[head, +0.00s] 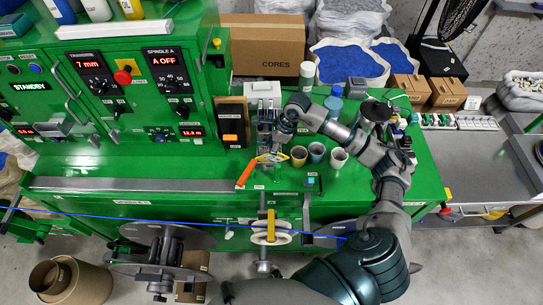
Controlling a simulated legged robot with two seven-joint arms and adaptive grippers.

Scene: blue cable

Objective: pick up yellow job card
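I cannot clearly make out a yellow job card. A small yellow piece (270,157) lies on the green bench top beside an orange-handled tool (246,172); it is too small to tell whether it is the card. My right arm reaches in from the bottom right over the bench. My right gripper (272,132) is at the grey metal fixture at the back of the bench, just above the yellow piece in the picture. Its fingers blend with the fixture, so their opening and any contact are unclear. My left gripper is not in view.
Three cups (317,153) stand right of the yellow piece. A black holder with an orange block (230,138) stands left. A blue cable (130,217) runs across the bench front, past a pale spool (271,233). A cardboard box (268,50) stands behind. The bench's front left is mostly clear.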

